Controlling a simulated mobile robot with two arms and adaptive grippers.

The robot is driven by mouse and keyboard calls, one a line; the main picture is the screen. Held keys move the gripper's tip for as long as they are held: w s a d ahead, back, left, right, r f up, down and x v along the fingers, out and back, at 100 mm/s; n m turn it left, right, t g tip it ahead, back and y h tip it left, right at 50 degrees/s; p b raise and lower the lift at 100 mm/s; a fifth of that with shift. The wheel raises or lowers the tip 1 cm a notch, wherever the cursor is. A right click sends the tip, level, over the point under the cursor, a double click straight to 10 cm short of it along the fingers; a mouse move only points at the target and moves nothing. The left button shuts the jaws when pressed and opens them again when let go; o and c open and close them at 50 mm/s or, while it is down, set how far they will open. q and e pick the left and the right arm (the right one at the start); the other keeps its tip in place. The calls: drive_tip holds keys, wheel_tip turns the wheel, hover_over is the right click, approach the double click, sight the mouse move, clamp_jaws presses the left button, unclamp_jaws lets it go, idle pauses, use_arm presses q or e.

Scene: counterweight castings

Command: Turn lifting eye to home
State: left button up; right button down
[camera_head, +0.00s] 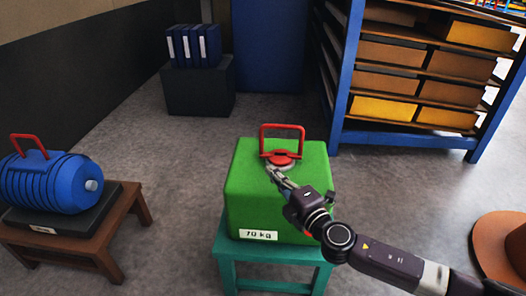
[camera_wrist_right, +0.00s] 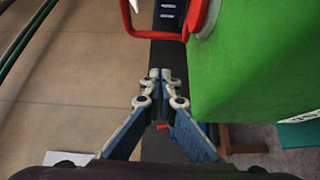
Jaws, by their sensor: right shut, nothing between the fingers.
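The lifting eye (camera_head: 281,157) is a red bow on a round red base on top of the green casting (camera_head: 252,190), which has a "70 kg" label. Its bow stands upright. In the right wrist view the red eye (camera_wrist_right: 133,27) is cut off by the top edge, beside the green casting (camera_wrist_right: 245,75). My right gripper (camera_head: 271,171) is shut and empty, with its fingertips by the eye's base in the head view. In the wrist view the fingertips (camera_wrist_right: 160,74) show no contact with the eye. My left gripper is out of view.
The casting stands on a teal stand (camera_head: 228,262). A blue motor (camera_head: 45,185) with a red handle sits on a brown table (camera_head: 88,247) at left. A blue shelf rack (camera_head: 343,80) holds boxes behind. A brown round object (camera_head: 502,245) is at right. Floor between is clear.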

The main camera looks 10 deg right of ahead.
drive_tip(key=x, duration=0.7)
drive_tip(key=shift+w, duration=0.1)
drive_tip(key=w, duration=0.1)
drive_tip(key=w+d+b, duration=0.1)
drive_tip(key=w, duration=0.1)
drive_tip(key=shift+d, duration=0.15)
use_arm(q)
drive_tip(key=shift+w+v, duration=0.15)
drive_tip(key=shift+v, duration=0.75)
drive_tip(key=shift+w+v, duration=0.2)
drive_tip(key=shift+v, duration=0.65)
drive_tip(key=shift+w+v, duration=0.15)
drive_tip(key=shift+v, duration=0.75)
use_arm(e)
drive_tip(key=shift+w+d, duration=0.2)
drive_tip(key=shift+w, duration=0.2)
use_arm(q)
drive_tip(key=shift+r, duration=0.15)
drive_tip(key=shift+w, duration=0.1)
